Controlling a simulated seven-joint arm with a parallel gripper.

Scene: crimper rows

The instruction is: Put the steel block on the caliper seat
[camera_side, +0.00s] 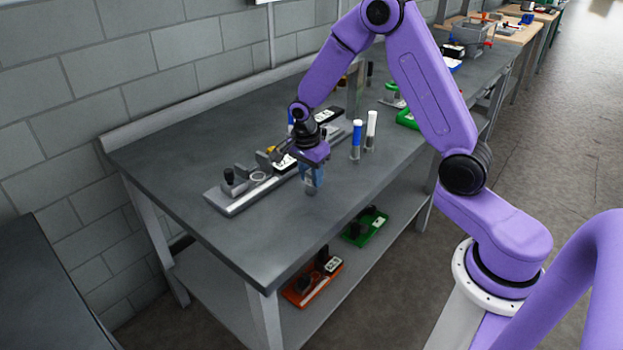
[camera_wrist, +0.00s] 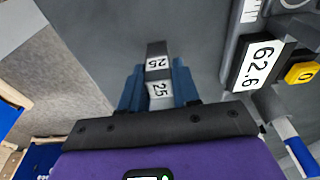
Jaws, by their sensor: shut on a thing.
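My gripper (camera_side: 312,178) has blue fingers and is shut on a small steel block (camera_wrist: 157,62). In the wrist view the block sits between the two fingers (camera_wrist: 158,88), with "25" on its pale faces. In the side view the block is small and partly hidden by the fingers, close to the bench top; I cannot tell whether it touches it. The caliper (camera_side: 232,203) is a long grey base with upright jaws, a black knob and a ring, left of and behind my gripper. In the wrist view its display (camera_wrist: 259,63) reads 62.6. The seat surface is not clear.
A blue-topped cylinder (camera_side: 356,141) and a white cylinder (camera_side: 371,130) stand on the bench right of my gripper. The bench top (camera_side: 270,235) is clear toward the front. Orange (camera_side: 313,285) and green (camera_side: 365,227) trays with fixtures lie on the shelf below.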

